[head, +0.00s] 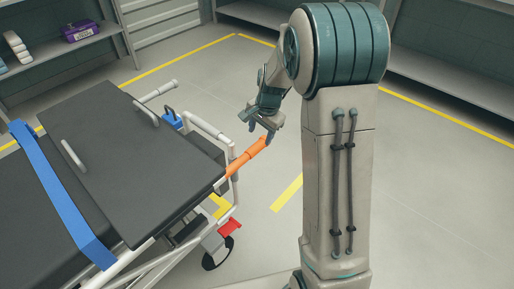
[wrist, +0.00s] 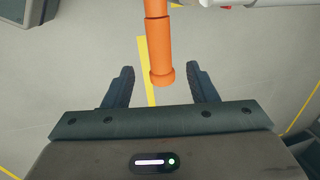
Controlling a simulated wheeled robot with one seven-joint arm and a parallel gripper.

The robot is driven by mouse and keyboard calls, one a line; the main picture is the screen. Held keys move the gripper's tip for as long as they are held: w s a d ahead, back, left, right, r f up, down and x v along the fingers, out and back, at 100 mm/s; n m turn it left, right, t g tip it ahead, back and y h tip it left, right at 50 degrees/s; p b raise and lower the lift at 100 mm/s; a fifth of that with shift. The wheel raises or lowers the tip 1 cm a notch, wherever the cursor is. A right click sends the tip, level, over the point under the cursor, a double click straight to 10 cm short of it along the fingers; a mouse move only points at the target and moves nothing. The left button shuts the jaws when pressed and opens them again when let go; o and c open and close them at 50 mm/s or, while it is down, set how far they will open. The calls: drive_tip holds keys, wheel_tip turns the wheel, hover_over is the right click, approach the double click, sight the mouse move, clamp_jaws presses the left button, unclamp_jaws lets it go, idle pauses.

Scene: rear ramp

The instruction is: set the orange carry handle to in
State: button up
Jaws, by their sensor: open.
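The orange carry handle (head: 247,156) sticks out from the corner of the stretcher in the head view, slanting up to the right. In the wrist view the orange carry handle (wrist: 159,50) comes down from the top edge, and its flanged end lies between my two fingers. My gripper (head: 262,124) is at the handle's outer end in the head view. In the wrist view my gripper (wrist: 160,78) is open, with a gap on each side of the handle and neither finger seen touching it.
The stretcher (head: 130,150) has a dark pad, a blue strap (head: 62,190) and white rails (head: 205,130). A red pedal (head: 229,227) and a black wheel (head: 217,254) are below. Shelves line the walls. The floor right of the handle is clear, with yellow lines.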

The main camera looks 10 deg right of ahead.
sight(257, 145)
drive_tip(key=f, duration=0.2)
drive_tip(key=f+b, duration=0.1)
drive_tip(key=f, duration=0.1)
drive_tip(key=w+f, duration=0.1)
drive_tip(key=f, duration=0.1)
drive_tip(key=shift+a+f, duration=0.4)
